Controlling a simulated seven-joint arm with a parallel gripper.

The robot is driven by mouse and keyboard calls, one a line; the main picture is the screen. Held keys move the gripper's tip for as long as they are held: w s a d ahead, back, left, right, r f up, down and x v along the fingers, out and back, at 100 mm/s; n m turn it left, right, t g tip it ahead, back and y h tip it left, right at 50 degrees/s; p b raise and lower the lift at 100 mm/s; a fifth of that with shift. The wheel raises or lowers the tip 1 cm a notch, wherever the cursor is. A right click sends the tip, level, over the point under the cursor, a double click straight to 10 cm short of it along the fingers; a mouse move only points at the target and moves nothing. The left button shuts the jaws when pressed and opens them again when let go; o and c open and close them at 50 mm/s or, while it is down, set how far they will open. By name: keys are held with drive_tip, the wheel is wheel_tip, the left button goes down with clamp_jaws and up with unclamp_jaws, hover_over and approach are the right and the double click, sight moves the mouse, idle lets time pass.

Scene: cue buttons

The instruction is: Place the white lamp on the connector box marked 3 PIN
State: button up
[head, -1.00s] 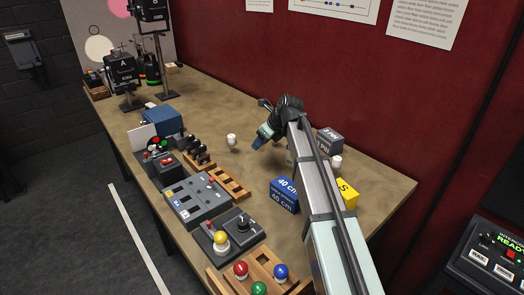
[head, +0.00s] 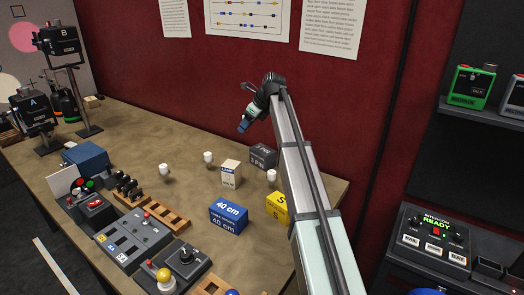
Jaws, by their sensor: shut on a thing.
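White lamps stand upright on the table: one at the left (head: 165,174), one near the middle (head: 208,158) and one beside my arm (head: 271,177). A dark grey box (head: 263,157) stands at the back near the wall, marked PIN; its digit is too small to read surely. My gripper (head: 243,126) is raised left of that box, against the red wall in the picture, pointing down and left. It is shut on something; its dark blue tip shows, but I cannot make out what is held.
A cream box (head: 231,174), a blue 40 cm box (head: 228,215) and a yellow box (head: 279,207) stand in front of the dark box. Switch panels (head: 130,243) and wooden racks (head: 165,218) line the front edge. The table is clear behind the lamps.

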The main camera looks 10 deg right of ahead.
drive_tip(key=r, duration=0.2)
hover_over(256, 147)
drive_tip(key=s+d, duration=0.2)
drive_tip(key=shift+s+d+f, duration=0.1)
drive_tip(key=shift+d+f, duration=0.05)
drive_tip(key=shift+f, duration=2.4)
drive_tip(key=shift+d+f, duration=0.1)
drive_tip(key=shift+f, duration=2.4)
drive_tip(key=shift+f, duration=0.1)
drive_tip(key=o, duration=1.1)
drive_tip(key=shift+c, duration=0.2)
drive_tip(key=v, duration=1.2)
drive_tip(key=shift+s, duration=0.1)
